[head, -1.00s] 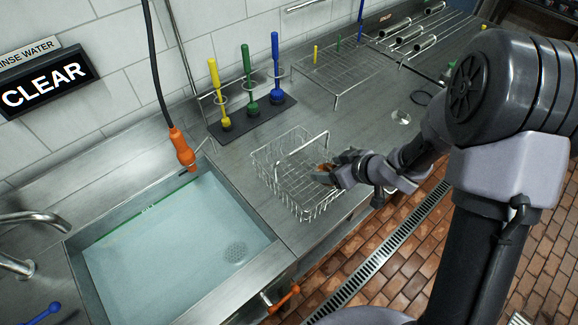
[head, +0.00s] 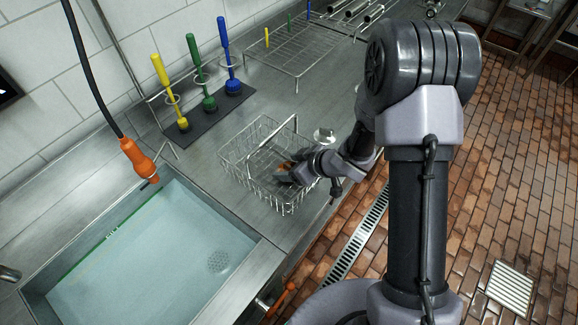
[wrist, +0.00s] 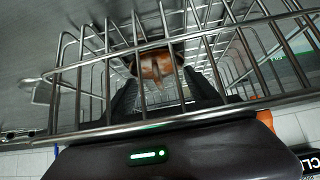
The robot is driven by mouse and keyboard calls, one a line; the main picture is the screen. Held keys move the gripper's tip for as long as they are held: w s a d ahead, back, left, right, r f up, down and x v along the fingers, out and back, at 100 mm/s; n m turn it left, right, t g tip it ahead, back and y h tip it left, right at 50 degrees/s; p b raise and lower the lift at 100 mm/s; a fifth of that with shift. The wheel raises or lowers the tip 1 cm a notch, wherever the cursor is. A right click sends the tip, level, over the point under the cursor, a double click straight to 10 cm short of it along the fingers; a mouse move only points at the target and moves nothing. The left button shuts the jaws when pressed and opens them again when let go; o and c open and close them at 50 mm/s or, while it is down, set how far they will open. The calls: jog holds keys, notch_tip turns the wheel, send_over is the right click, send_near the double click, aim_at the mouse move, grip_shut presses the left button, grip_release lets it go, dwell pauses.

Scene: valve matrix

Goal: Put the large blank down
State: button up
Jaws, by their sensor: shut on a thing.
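A wire basket (head: 252,180) with a raised handle stands on the steel counter beside the sink. My gripper (head: 284,173) is at the basket's right side, low among the wires. It is shut on a copper-brown piece, the large blank (wrist: 157,66), which shows between the dark fingers in the wrist view. Basket wires cross in front of the blank and fingers in the wrist view. I cannot tell whether the blank touches the basket floor.
A water-filled sink (head: 150,255) lies left of the basket, with an orange hanging sprayer (head: 137,158) above its edge. Yellow, green and blue brushes (head: 209,103) stand behind. A wire rack (head: 290,50) stands further back. Bare counter (head: 268,98) lies between.

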jog(key=o, duration=1.5)
jog(key=shift+f, duration=0.1)
